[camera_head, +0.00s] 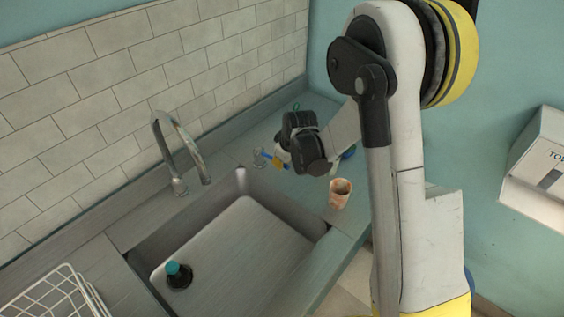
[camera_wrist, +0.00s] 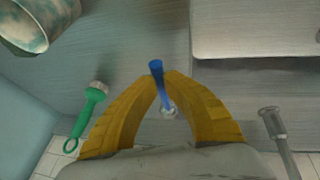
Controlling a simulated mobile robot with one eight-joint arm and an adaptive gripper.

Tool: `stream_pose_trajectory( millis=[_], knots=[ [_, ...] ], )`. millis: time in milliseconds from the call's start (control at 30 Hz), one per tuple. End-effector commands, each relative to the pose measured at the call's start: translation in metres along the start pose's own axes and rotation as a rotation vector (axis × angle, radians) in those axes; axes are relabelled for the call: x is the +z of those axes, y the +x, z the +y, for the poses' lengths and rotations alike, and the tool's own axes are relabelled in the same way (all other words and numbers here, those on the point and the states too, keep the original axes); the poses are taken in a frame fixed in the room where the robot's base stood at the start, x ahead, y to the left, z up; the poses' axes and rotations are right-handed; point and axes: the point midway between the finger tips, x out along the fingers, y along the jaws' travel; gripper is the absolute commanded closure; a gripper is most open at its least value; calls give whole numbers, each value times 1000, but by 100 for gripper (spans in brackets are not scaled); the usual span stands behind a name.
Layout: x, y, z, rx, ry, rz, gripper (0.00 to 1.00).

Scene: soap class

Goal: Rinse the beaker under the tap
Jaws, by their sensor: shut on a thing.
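My gripper (camera_head: 277,163) is low over the counter to the right of the tap, with its yellow fingers closed together. In the wrist view, the fingertips (camera_wrist: 163,80) meet on a slim blue piece (camera_wrist: 156,69). A small pale, glassy part (camera_wrist: 168,111) shows below it between the fingers; whether they are one thing is unclear. In the head view, a small clear glassy shape (camera_head: 258,158) sits beside the blue piece (camera_head: 265,154). I cannot tell for sure which thing is the beaker. The curved metal tap (camera_head: 178,150) stands behind the sink, with no water seen.
The sink (camera_head: 225,235) holds a dark bottle with a teal cap (camera_head: 178,275). An orange-stained cup (camera_head: 340,196) stands at the sink's right corner. A green-handled brush (camera_wrist: 86,115) and a stained teal cup (camera_wrist: 40,22) are near my gripper. A white wire rack (camera_head: 55,297) stands left.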

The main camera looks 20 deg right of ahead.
Motion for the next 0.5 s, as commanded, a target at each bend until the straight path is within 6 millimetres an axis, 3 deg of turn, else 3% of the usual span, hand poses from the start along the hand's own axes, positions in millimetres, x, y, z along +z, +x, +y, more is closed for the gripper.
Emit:
stream_pose_trajectory(
  millis=[267, 500],
  knots=[
    [-2, 0, -19, 59, 143, -34, 100],
    [-3, -2, -21, 71, 175, -40, 100]
  ],
)
